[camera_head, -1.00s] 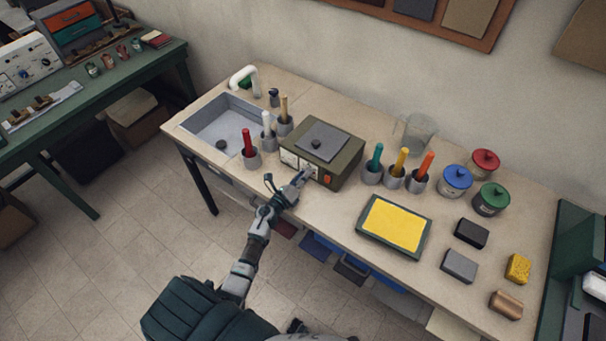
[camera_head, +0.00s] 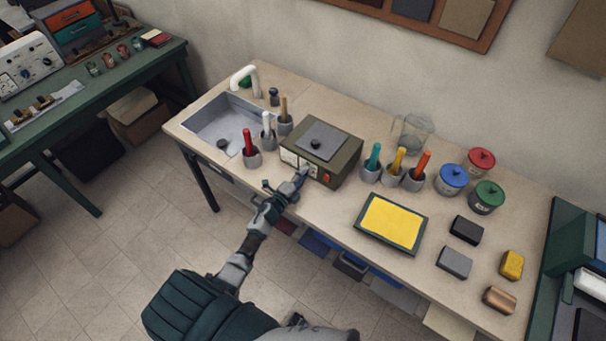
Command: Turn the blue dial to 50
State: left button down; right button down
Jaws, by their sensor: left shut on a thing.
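An olive-green box (camera_head: 341,162) with a grey plate on top stands on the bench. Its front has pale dial panels (camera_head: 288,157) and an orange-red switch (camera_head: 325,179). My left gripper (camera_head: 303,173) is at the front of the box, beside the pale panels, and is shut on a small part there. The fingers and wrist hide that part, so I cannot see a blue dial or its reading. My right gripper is not in view.
Cups with coloured handles (camera_head: 251,158) stand left of the box, near the sink (camera_head: 222,124). More cups (camera_head: 394,174) and a yellow pad in a tray (camera_head: 391,222) are to the right. Lidded pots (camera_head: 452,181) and several blocks (camera_head: 454,263) lie farther right.

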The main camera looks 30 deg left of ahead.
pick_arm(q)
jog(key=shift+s+a+f+n, duration=0.1)
jog(key=shift+f+n, duration=0.15)
jog(key=shift+n, duration=0.05)
jog(key=c, duration=0.9)
grip_release()
jog(key=shift+o, duration=0.3)
jog(key=shift+a, duration=0.1)
jog(key=s, duration=0.8)
jog(key=s+a, duration=0.1)
jog(key=s, duration=0.3)
jog(key=shift+w, duration=0.1)
